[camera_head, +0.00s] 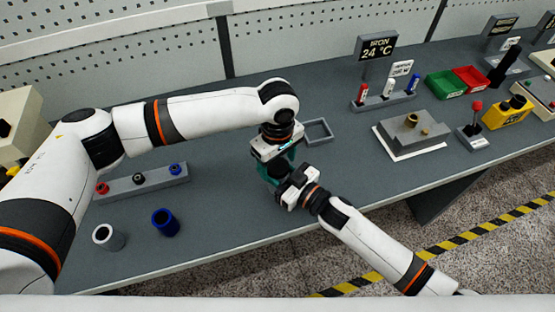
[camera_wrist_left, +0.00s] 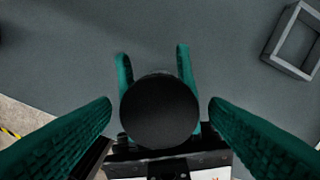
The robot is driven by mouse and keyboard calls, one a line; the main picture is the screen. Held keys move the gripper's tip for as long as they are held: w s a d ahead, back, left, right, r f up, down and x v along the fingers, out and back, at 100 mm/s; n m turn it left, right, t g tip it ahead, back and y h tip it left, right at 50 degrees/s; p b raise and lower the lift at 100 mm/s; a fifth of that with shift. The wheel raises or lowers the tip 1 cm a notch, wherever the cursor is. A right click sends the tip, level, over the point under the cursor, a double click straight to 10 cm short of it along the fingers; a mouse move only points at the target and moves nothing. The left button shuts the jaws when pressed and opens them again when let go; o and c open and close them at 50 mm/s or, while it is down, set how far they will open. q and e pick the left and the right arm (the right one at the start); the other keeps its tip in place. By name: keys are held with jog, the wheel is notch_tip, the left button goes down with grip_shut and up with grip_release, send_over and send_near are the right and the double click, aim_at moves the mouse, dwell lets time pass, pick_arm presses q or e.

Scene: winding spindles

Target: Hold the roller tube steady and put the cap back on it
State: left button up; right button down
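In the left wrist view a black round end face (camera_wrist_left: 160,110), seen end-on, lies between the fingers. I cannot tell if it is the cap or the top of the roller tube; the body below is hidden. My left gripper (camera_head: 276,172) points down over the bench front; its teal fingers (camera_wrist_left: 160,103) stand either side of the black disc with a narrow gap on each side. My right gripper (camera_head: 287,187) comes from the front right, just below the left one. Its teal fingers (camera_wrist_left: 154,72) pass under the disc and flank the piece; the contact is hidden.
A grey open square frame (camera_head: 319,132) lies behind the grippers. A rack (camera_head: 152,184) with red, black and blue pieces stands left. A grey tube (camera_head: 108,237) and a blue tube (camera_head: 165,222) stand in front of it. A raised grey plate (camera_head: 412,135) is right.

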jog(key=shift+r, duration=0.1)
pick_arm(q)
jog(key=shift+r, duration=2.25)
jog(key=o, duration=0.5)
jog(key=shift+o, duration=0.2)
notch_tip(320, 180, up, 12)
